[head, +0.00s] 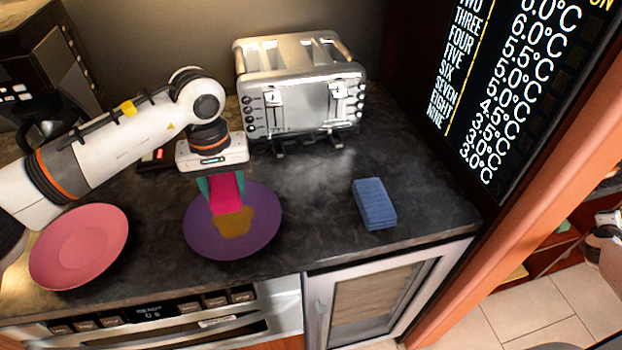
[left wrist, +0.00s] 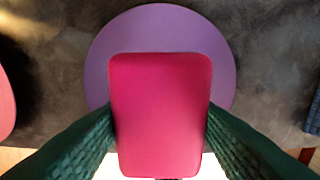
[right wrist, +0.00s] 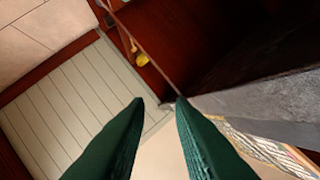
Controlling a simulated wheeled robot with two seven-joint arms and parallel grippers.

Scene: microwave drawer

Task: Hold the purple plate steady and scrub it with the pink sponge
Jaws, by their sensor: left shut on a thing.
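The purple plate (head: 266,231) lies on the dark counter with a brown-yellow stain (head: 236,222) on it. My left gripper (head: 227,190) points down over the plate and is shut on the pink sponge (head: 229,198). The sponge is at the stain's upper edge in the head view; I cannot tell whether it touches the plate. In the left wrist view the sponge (left wrist: 160,110) sits between both green fingers and covers the middle of the plate (left wrist: 160,28). My right gripper (right wrist: 160,102) is open and empty, pointing at the floor away from the counter.
A pink plate (head: 79,246) lies on the counter at the left. A silver toaster (head: 300,95) stands behind the purple plate, and a blue sponge-like block (head: 374,204) lies to its right. The counter between the plate and the blue block is clear.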

